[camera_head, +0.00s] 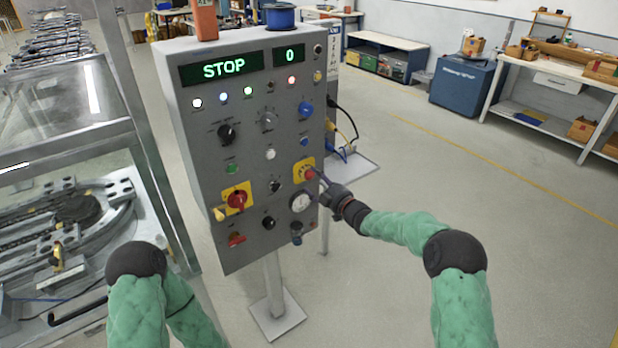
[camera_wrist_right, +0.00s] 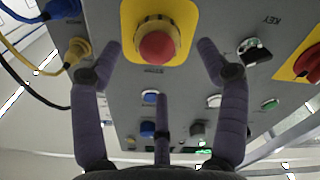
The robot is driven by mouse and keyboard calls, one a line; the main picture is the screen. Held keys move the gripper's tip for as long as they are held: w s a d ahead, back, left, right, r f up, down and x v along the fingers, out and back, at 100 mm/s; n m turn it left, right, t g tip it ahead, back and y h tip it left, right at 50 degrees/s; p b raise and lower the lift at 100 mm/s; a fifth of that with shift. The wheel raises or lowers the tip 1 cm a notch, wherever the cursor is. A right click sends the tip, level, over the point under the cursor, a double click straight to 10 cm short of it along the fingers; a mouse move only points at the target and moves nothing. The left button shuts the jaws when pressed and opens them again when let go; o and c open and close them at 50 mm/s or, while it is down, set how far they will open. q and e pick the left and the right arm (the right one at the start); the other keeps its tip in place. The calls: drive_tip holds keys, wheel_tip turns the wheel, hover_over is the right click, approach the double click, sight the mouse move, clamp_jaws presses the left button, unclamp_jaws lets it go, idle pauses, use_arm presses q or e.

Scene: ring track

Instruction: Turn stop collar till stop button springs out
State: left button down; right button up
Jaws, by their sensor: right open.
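The red stop button (camera_head: 309,174) sits in a yellow collar on a yellow plate (camera_head: 298,165) on the grey control panel (camera_head: 200,130). In the right wrist view, the round red button (camera_wrist_right: 157,47) stands inside its yellow collar (camera_wrist_right: 141,31). My right gripper (camera_head: 321,180) is open in front of the panel. In the right wrist view its dark fingers (camera_wrist_right: 161,50) are spread to either side of the collar, apart from it, with another finger below. The panel display (camera_head: 222,68) reads STOP. My left arm shows at lower left, but its gripper is out of view.
A round gauge (camera_head: 300,202) sits just below the button. A red rotary switch (camera_head: 237,200) is on the panel's left. Cables (camera_head: 345,125) plug into the panel's right side. Glass-fronted machinery (camera_head: 60,110) stands left; the floor (camera_head: 450,170) on the right is clear.

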sight(311, 176)
drive_tip(key=shift+b+x, duration=0.4)
drive_tip(key=shift+x, duration=2)
